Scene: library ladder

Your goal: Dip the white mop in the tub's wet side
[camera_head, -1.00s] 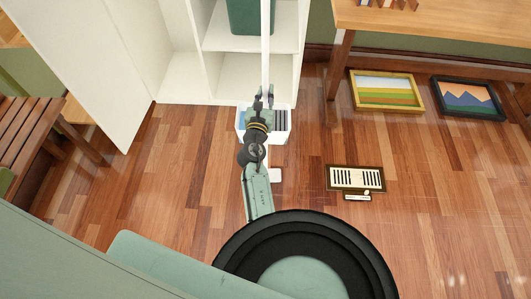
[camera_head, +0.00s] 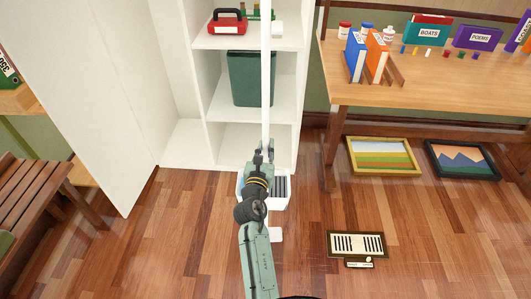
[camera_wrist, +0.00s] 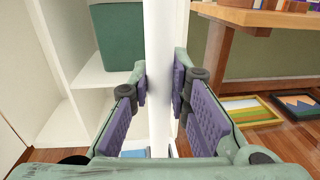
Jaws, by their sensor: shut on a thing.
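The mop's white pole (camera_head: 266,75) stands about upright. My gripper (camera_head: 264,153) is shut around it; in the wrist view the pole (camera_wrist: 158,75) runs between the purple finger pads. Lower down, my arm hides the pole. A white pad (camera_head: 275,234), apparently the mop's head, shows at floor level on the near side of the tub; I cannot tell whether it touches the floor. The white tub (camera_head: 270,206) is on the floor behind my gripper, partly hidden. Its left side shows blue water (camera_head: 241,187), its right side a grey slatted grille (camera_head: 282,187).
A white shelf unit (camera_head: 190,142) with a green bin (camera_head: 252,78) stands right behind the tub. A wooden table (camera_head: 440,80) with books is at the right, two framed pictures (camera_head: 384,157) under it. A floor vent (camera_head: 357,245) lies right. A slatted bench (camera_head: 35,195) is left.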

